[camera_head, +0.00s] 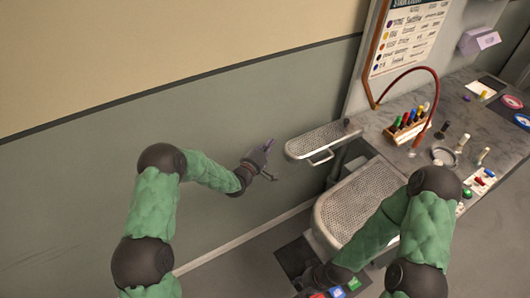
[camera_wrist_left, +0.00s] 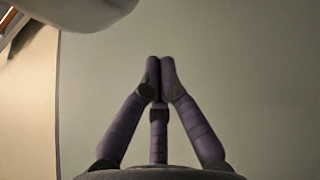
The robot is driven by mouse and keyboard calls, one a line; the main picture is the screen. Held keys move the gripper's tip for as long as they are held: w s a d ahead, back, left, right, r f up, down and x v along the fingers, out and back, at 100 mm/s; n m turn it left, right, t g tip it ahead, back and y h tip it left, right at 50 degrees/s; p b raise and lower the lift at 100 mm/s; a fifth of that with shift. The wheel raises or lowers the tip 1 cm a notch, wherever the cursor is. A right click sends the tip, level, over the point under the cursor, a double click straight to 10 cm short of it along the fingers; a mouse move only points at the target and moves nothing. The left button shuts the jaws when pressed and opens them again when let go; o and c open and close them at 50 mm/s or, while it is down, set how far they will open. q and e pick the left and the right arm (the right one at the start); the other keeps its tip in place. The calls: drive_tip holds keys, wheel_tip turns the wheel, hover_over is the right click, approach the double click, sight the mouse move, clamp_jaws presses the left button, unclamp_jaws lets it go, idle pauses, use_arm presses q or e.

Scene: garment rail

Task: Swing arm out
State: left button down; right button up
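The swing arm (camera_head: 320,139) is a narrow grey perforated board with a rounded left end. It sticks out to the left from the workstation, above the larger perforated board (camera_head: 358,203). A small bar handle (camera_head: 320,158) shows on its near side.
The worktop (camera_head: 390,140) at right holds a wooden rack (camera_head: 408,125) of coloured bottles, a dish (camera_head: 445,156) and loose items. A red hose (camera_head: 425,70) arches above it. Coloured blocks (camera_head: 338,292) are by my right gripper. The wall (camera_head: 80,190) at left is bare.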

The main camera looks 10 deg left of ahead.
use_arm(q)
drive_tip(key=shift+w+d+b, duration=0.15)
drive_tip(key=shift+d+b, duration=0.25)
drive_tip(key=shift+d, duration=1.8)
